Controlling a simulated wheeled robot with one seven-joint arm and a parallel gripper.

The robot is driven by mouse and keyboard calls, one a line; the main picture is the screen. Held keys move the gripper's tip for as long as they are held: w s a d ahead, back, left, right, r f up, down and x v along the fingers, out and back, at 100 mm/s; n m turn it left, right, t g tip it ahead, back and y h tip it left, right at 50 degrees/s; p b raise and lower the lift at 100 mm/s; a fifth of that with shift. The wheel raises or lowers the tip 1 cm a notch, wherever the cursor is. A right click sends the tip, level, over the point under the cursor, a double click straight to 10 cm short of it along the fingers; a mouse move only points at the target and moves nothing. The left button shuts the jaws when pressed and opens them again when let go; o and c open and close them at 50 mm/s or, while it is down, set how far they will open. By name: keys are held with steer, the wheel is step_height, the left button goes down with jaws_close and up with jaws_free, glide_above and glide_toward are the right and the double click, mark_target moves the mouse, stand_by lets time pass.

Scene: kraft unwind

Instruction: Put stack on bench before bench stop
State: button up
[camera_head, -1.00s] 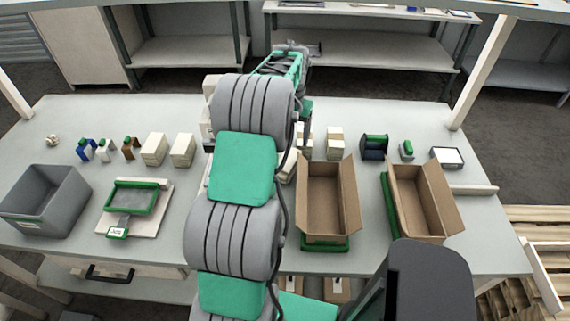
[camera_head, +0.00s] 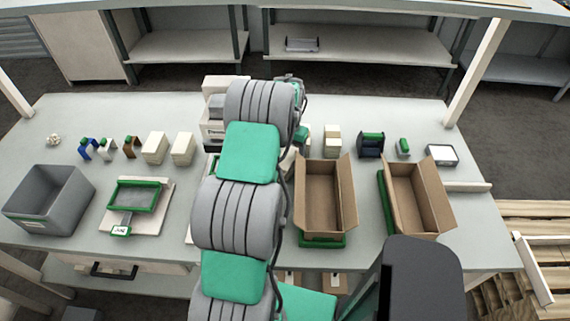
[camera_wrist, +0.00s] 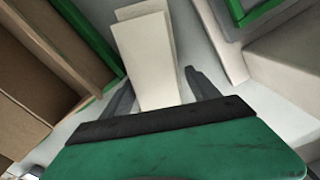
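In the wrist view, a cream stack (camera_wrist: 148,58) of flat pieces stands between the two fingers of my gripper (camera_wrist: 162,88). The fingers are apart, and gaps show beside the stack, so my gripper looks open around it. In the head view my arm hides the gripper and most of this stack. Other cream stacks stand on the bench (camera_head: 90,125), one left (camera_head: 155,147), one beside it (camera_head: 183,149), and one right of my arm (camera_head: 333,140). A cream strip (camera_head: 467,187) lies at the right end; I cannot tell whether it is the bench stop.
Two open cardboard boxes (camera_head: 347,195) (camera_head: 433,195) stand on green bases right of my arm. A cardboard box (camera_wrist: 25,75) is close left of my gripper in the wrist view. A grey bin (camera_head: 75,190) and a green-framed tray (camera_head: 155,197) stand left. A white machine (camera_head: 213,130) is partly behind my arm.

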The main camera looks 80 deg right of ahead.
steer(key=shift+r, duration=0.1)
jaws_close()
stand_by(0.5)
